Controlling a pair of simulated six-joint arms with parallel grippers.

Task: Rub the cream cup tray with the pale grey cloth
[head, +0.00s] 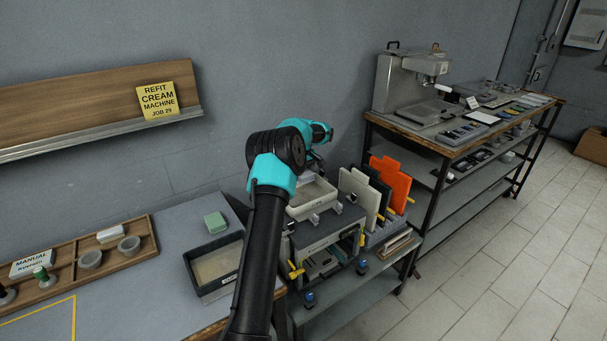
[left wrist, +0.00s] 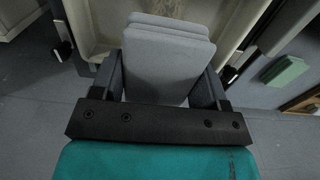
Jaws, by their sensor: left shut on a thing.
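The cream cup tray (head: 318,198) sits on top of the grey open machine (head: 325,238), right of the bench. My left arm reaches over it, and my left gripper (head: 312,165) is low above the tray, partly hidden by the arm. In the left wrist view the left gripper (left wrist: 165,88) is shut on the pale grey cloth (left wrist: 165,65), a folded pad. The cream tray (left wrist: 95,22) shows behind and around the cloth there. I cannot tell whether the cloth touches the tray. My right gripper is in neither view.
A green block (head: 215,222) and a dark shallow tray (head: 190,274) stand on the bench left of my arm. Cream, dark and orange panels (head: 391,183) stand upright to the right of the machine. A coffee machine (head: 398,85) stands on the far shelf unit.

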